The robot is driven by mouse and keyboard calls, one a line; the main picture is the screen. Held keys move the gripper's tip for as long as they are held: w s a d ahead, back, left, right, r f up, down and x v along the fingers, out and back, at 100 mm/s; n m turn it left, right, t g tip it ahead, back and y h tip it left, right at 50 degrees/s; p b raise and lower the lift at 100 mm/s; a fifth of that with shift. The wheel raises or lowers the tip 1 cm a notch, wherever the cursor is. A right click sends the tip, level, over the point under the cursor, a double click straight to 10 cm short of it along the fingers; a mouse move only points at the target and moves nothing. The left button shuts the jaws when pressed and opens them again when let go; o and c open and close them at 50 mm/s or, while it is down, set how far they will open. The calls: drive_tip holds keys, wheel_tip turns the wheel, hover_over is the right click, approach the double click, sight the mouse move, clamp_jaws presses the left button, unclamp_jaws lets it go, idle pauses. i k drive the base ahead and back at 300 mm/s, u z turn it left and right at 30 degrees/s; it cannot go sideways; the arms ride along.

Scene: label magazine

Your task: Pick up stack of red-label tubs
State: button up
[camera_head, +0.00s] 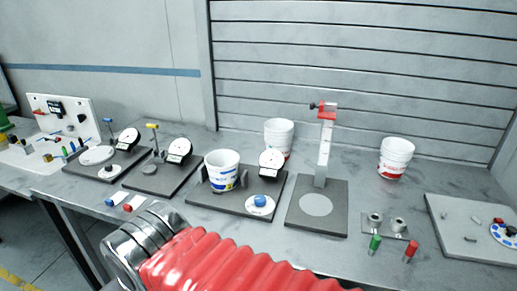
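A stack of white tubs (396,158) stands upright on the table at the right, with a red label showing low on its front. A second stack of white tubs (279,134) stands at the back centre, with a bit of red low at its right edge; its lower part is partly hidden by a dial. A white tub with a blue and yellow label (222,171) sits between dark holders on a dark base plate. My red ribbed arm with a metal end crosses the bottom foreground. My gripper's fingers are not in view.
A post with a red top (325,140) stands on a dark plate (333,220) between the two stacks. Nearby are a green-handled part (375,243) and a red-handled part (411,251). A grey board (464,236) lies far right. The table around the right stack is mostly clear.

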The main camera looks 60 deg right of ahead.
sight(278, 142)
drive_tip(key=u, duration=1.3)
drive_tip(key=k, duration=1.2)
drive_tip(key=z, duration=2.2)
